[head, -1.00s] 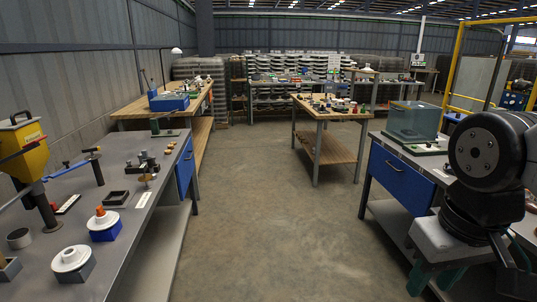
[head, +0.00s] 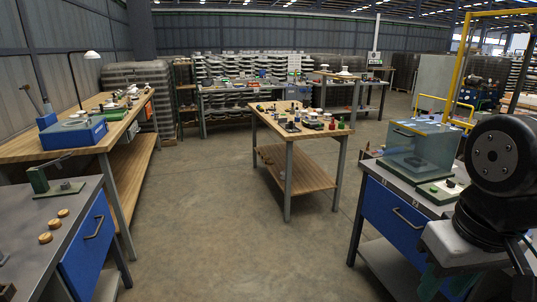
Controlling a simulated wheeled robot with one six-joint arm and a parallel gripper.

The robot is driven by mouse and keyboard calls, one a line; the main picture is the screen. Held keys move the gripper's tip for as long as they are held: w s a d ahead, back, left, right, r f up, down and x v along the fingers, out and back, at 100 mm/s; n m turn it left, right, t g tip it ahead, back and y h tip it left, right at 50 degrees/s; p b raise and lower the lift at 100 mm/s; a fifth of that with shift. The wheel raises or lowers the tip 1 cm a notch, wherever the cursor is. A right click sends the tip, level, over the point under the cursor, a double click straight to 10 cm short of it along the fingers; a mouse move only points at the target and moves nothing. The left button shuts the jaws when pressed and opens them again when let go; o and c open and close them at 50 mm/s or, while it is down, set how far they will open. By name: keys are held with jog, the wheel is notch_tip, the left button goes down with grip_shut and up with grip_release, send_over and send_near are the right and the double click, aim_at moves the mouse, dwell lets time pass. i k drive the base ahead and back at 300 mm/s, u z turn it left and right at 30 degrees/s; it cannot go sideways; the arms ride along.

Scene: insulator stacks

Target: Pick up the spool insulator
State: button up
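I cannot single out the spool insulator for certain; the small parts on the benches are too far off to name. The middle wooden table (head: 285,128) ahead carries several small dark, white, red and green parts. The wooden bench on the left (head: 68,148) also has small pale and dark parts on it. Part of my own arm shows at the right edge, in front of the right-hand bench. My gripper is not in view.
A grey bench with a blue drawer (head: 88,233) stands near left. Another blue-drawer bench (head: 392,212), bearing a clear box (head: 418,147), stands at right. Open concrete floor (head: 215,215) runs between them, around the middle table. Stacked insulators (head: 235,66) line the back.

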aim_at(313, 115)
jog(key=i, duration=4.85)
jog(key=u, duration=0.2)
